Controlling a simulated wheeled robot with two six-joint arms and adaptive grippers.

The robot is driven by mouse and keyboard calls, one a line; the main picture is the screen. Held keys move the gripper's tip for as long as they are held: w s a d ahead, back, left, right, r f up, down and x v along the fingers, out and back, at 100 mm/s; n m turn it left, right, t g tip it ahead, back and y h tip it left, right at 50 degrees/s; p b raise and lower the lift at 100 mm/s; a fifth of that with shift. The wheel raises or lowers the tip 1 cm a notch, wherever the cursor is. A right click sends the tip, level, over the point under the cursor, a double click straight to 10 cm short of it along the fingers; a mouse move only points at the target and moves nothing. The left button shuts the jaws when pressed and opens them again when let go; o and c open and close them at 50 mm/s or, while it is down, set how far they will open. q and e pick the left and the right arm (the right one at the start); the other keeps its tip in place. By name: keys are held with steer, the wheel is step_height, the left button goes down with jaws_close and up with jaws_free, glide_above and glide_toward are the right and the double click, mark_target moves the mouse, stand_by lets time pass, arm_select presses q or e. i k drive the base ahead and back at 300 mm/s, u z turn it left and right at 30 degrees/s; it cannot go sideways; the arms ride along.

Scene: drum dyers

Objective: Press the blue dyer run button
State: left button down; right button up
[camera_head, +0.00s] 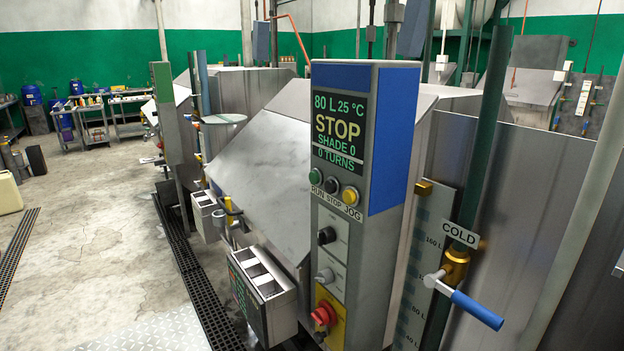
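The control post (390,150) with a blue top panel stands upright right of the middle. Its screen (341,128) reads 80 L, 25 °C, STOP, SHADE 0, 0 TURNS. Below it is a row of three round buttons above the labels RUN, STOP, JOG. The green run button (315,176) is leftmost, the dark stop button (331,185) is in the middle, and the yellow jog button (350,195) is on the right. Nothing covers the buttons. Neither of my grippers shows in the head view.
Lower on the post are knobs and a red switch (323,315). A divided metal box (262,285) juts out at its lower left. A blue-handled COLD valve (476,309) sticks out at right. A green-topped post (162,82) stands farther left. The left floor is mostly clear.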

mark_target(314, 178)
steer(key=u, duration=1.2)
steer(key=i, duration=0.45)
steer(key=z, duration=2.45)
